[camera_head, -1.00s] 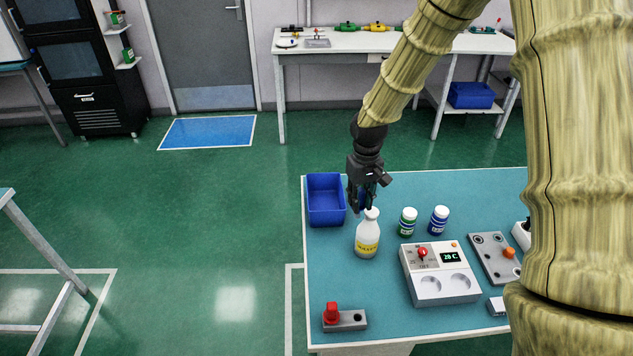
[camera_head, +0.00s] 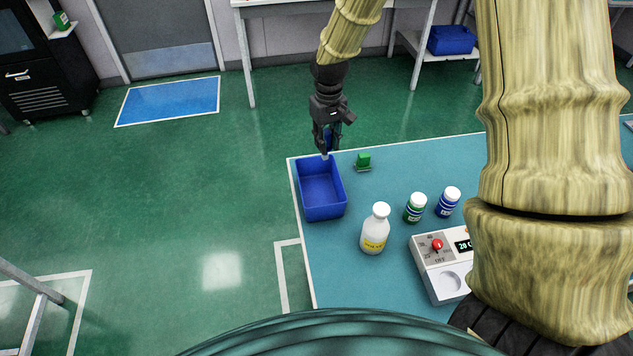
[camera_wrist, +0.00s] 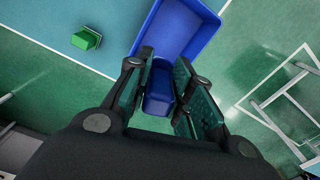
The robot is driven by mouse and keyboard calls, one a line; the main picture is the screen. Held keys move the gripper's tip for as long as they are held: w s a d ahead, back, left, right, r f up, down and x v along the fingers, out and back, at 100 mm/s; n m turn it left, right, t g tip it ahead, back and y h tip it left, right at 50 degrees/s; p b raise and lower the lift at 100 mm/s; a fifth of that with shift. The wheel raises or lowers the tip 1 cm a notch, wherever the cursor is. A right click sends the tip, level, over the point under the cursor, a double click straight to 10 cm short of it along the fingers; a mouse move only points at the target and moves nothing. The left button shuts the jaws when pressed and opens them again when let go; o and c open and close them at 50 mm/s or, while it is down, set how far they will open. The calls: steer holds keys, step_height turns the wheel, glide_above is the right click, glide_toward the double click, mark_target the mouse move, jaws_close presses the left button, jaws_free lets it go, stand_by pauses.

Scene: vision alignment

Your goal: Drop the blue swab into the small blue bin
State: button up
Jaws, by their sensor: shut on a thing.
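My gripper (camera_head: 325,152) is above the far rim of the small blue bin (camera_head: 324,212), in the head view. It is shut on the blue swab (camera_head: 331,138), whose pale lower end shows just below the fingertips. In the wrist view, the blue swab (camera_wrist: 158,88) sits between the two dark green finger pads of my gripper (camera_wrist: 160,85). The blue bin (camera_wrist: 198,38) opens just beyond it and looks empty. The swab overlaps the bin's near edge in that view; its height over the rim is hard to tell.
A small green block (camera_head: 364,160) lies right of the bin; it also shows in the wrist view (camera_wrist: 86,39). A white bottle with a yellow label (camera_head: 374,232), a green jar (camera_head: 415,208) and a blue jar (camera_head: 447,203) stand nearer. The table's left edge is beside the bin.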

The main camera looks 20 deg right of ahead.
step_height(320, 180, down, 13)
steer(key=b, duration=0.6)
steer(key=shift+s, duration=0.2)
steer(key=shift+r, duration=0.1)
steer(key=o, duration=1)
step_height(320, 180, up, 12)
steer(key=shift+f, duration=0.1)
stand_by(0.3)
stand_by(0.4)
